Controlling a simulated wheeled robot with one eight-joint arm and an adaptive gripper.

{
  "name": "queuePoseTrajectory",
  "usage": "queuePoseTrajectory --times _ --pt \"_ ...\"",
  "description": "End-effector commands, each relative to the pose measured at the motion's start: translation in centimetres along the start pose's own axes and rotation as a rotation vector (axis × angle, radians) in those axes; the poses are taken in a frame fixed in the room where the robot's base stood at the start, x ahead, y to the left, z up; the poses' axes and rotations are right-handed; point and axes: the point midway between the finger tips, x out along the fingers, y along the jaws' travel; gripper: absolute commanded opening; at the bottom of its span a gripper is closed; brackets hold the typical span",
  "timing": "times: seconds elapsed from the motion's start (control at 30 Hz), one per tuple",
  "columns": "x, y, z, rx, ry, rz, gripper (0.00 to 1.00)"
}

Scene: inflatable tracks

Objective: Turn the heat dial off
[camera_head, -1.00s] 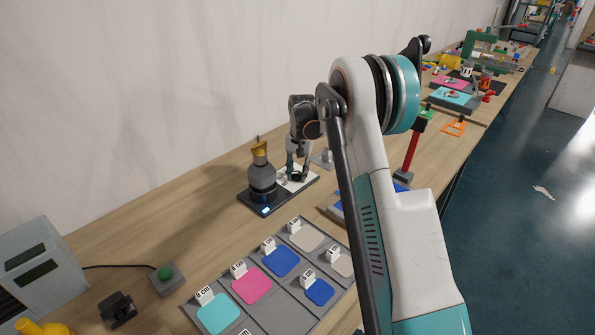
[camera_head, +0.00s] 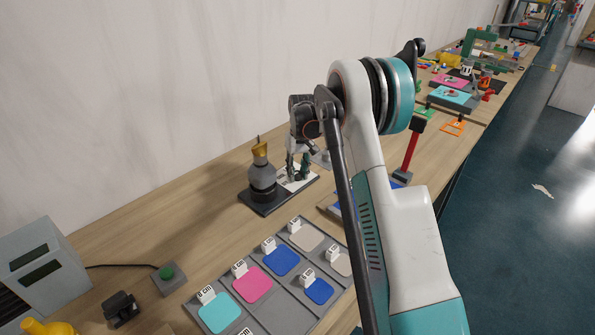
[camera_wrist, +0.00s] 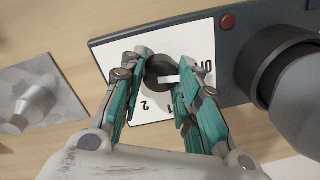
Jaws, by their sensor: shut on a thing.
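The heat dial (camera_wrist: 158,70) is a dark round knob with a white pointer mark, on a white plate marked 1 and 2, with a partly hidden word that looks like OFF. The pointer faces right in the wrist view, toward that word. My gripper (camera_wrist: 160,88) is shut on the dial, one finger on each side; the fingers hide part of the plate. In the head view my gripper (camera_head: 298,168) is at the right end of the dark burner base (camera_head: 272,209). A grey pot with a golden top (camera_head: 262,178) stands on the base.
A red round spot (camera_wrist: 228,22) is on the base near the plate. A grey metal piece (camera_wrist: 38,100) lies beside the unit. A grey sorting tray (camera_head: 272,312) with coloured pads lies in front. The wall is behind.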

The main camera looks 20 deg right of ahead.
Motion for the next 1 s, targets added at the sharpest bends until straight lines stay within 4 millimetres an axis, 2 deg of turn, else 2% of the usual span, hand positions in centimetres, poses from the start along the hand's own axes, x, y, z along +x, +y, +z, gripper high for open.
queuePoseTrajectory --times 0.37,0.4,0.5,0.83,1.0 --pt "0.0 0.0 0.0 -0.008 -0.001 0.000 0.06" --pt "0.0 0.0 0.0 -0.007 -0.001 0.000 0.32" --pt "0.0 0.0 0.0 -0.007 -0.001 0.000 0.51" --pt "-0.1 0.0 0.0 -0.006 0.000 0.000 0.51" --pt "-1.6 0.0 0.0 -0.006 0.000 0.000 0.51"
